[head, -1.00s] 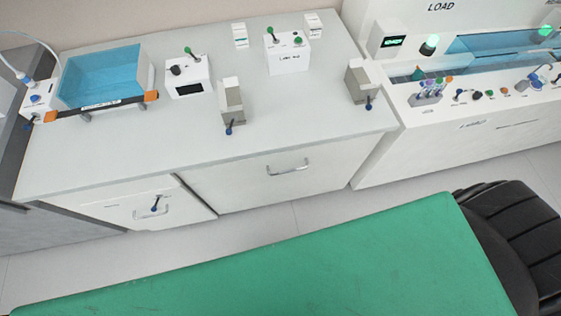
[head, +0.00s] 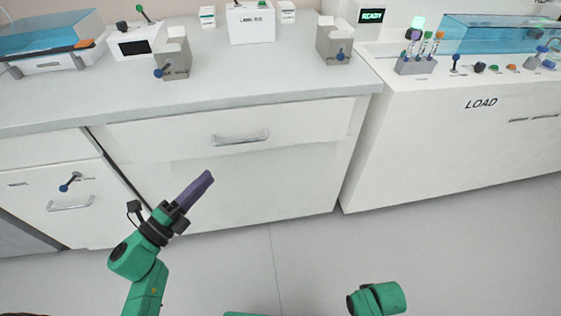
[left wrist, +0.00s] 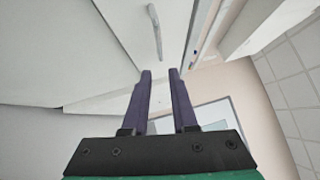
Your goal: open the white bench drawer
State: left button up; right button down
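The white bench has a wide drawer front (head: 300,122) under its top, with a grey bar handle (head: 240,137) at its middle. The front looks shut. My left gripper (head: 207,177), with purple fingers, is below and a little left of this handle and apart from it. In the left wrist view the left gripper (left wrist: 160,73) is open and empty, with a gap between its fingers. A grey bar handle (left wrist: 155,30) on a white front lies beyond the fingertips there. My right gripper is not in view.
A second white front at lower left has a bar handle (head: 71,206) and a blue-knobbed lever (head: 70,182). Boxes and holders (head: 172,58) stand on the bench top. A white LOAD station (head: 450,135) stands at right. The grey floor before the bench is clear.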

aim_at(240, 141)
pick_arm(q)
jog(key=x, duration=1.4)
jog(key=shift+w+a+r, duration=0.1)
jog(key=shift+w, duration=0.3)
grip_shut()
dwell(0.5)
